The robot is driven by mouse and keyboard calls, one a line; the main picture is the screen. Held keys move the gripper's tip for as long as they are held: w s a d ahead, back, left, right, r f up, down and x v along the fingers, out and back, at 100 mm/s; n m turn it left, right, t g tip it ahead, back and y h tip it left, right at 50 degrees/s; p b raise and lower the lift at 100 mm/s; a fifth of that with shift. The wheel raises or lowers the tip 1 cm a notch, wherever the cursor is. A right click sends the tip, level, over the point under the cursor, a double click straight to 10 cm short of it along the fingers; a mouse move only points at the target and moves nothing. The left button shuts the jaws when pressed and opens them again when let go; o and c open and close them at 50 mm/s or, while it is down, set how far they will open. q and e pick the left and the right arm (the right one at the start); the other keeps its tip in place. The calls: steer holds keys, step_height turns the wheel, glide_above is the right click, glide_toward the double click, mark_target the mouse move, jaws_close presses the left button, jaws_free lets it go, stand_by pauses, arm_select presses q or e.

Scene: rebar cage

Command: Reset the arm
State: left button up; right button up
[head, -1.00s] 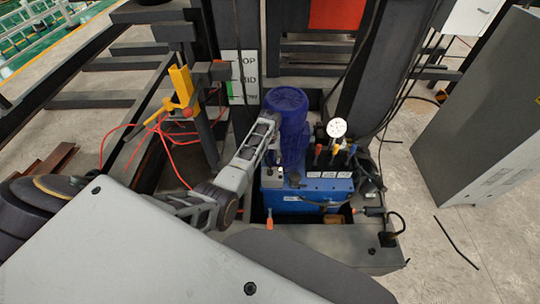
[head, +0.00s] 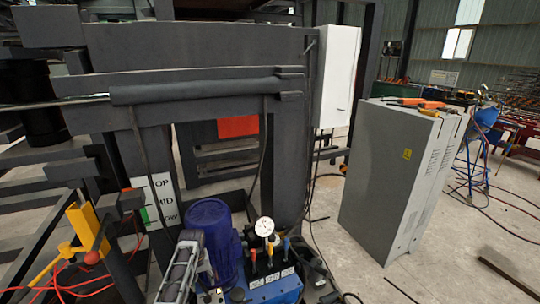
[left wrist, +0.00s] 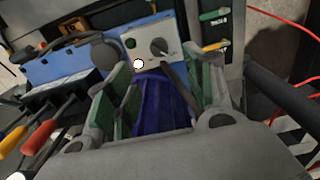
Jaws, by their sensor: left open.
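My left gripper (head: 207,272) is at the bottom of the head view, beside the blue motor (head: 212,238) of the hydraulic unit. In the left wrist view my gripper's green-padded fingers (left wrist: 160,85) are spread apart with nothing held between them. The blue motor (left wrist: 163,103) shows beyond and between them. A grey control box with a black knob and green button (left wrist: 152,46) lies past the fingertips. Levers with red, orange and yellow handles (left wrist: 40,137) are at the left of that view. My right gripper is not in view.
A round gauge (head: 264,227) and coloured levers (head: 270,248) stand right of the motor. A yellow bracket (head: 88,228) is at left. A grey cabinet (head: 385,180) with orange-handled tools on top (head: 410,102) stands right. Dark steel frame (head: 200,50) rises behind.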

arm_select(q)
steer(key=s+d+r+m+t+y, duration=0.1)
steer(key=s+m+t, duration=0.15)
steer(key=s, duration=1.05)
steer(key=s+d+r+m+t+h, duration=0.1)
steer(key=s+d+r+m, duration=0.1)
steer(key=s+d+r, duration=0.35)
steer(key=s+d+r+m, duration=0.25)
steer(key=s+r, duration=0.35)
steer(key=s, duration=0.5)
steer(key=s+f+g, duration=0.1)
steer(key=s+f, duration=0.1)
steer(key=f, duration=1.5)
steer(key=s+f, duration=0.2)
steer(key=f, duration=1.5)
steer(key=s+a+f, duration=0.2)
steer(key=s+f, duration=0.7)
steer(key=s, duration=0.1)
steer(key=s+a+f+g, duration=0.1)
steer(key=s+a+f, duration=0.1)
steer(key=s+f, duration=0.7)
steer(key=shift+s+a+f+m, duration=0.3)
steer(key=shift+s+a+f, duration=0.1)
steer(key=shift+s, duration=0.8)
steer(key=shift+s+g, duration=0.1)
steer(key=shift+g, duration=0.15)
